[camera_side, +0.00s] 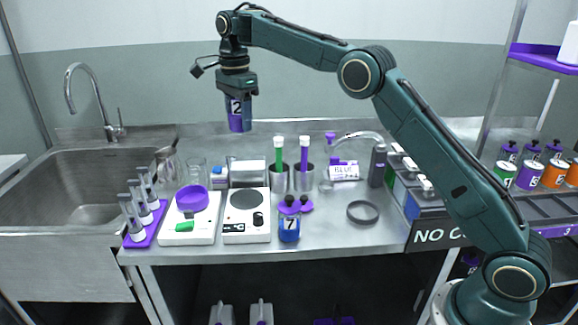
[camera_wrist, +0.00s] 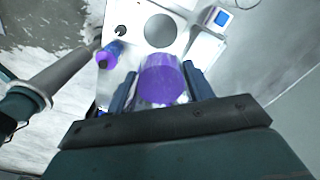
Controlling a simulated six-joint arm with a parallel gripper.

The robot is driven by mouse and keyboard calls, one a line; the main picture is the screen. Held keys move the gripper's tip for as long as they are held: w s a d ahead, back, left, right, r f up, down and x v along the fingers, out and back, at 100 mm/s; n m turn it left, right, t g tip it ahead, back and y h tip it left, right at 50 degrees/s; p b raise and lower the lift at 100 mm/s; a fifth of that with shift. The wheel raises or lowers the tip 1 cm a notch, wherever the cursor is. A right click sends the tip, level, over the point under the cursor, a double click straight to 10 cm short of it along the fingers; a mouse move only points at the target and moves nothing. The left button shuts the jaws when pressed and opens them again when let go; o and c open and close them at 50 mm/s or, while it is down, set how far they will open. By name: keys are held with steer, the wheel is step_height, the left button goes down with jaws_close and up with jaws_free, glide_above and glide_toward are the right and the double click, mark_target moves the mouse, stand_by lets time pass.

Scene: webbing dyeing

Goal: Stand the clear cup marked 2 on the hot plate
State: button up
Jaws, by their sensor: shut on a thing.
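The clear cup marked 2 (camera_side: 238,114) holds purple liquid and hangs upright in the air, well above the counter. My gripper (camera_side: 238,93) is shut on it from above. In the wrist view the cup's purple contents (camera_wrist: 162,80) show between the two fingers. The hot plate (camera_side: 235,232) is a white box with a dark round plate and a black knob, standing on the counter below the cup. Its round plate (camera_wrist: 160,30) is bare and also shows in the wrist view, beyond the cup.
A white scale (camera_side: 199,234) with a purple dish stands left of the hot plate. A blue container marked 7 (camera_side: 289,230) stands at its right. Metal beakers (camera_side: 304,180) with coloured sticks and a metal box (camera_side: 249,174) stand behind. A sink (camera_side: 70,200) is at left.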

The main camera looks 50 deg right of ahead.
mark_target(245, 198)
steer(key=shift+f, duration=0.1)
step_height(245, 198, down, 20)
steer(key=shift+r, duration=0.1)
stand_by(1.3)
steer(key=o, duration=1.1)
steer(key=shift+f, duration=0.2)
steer(key=shift+r, duration=0.15)
step_height(245, 198, up, 12)
steer(key=shift+r, duration=0.1)
stand_by(0.4)
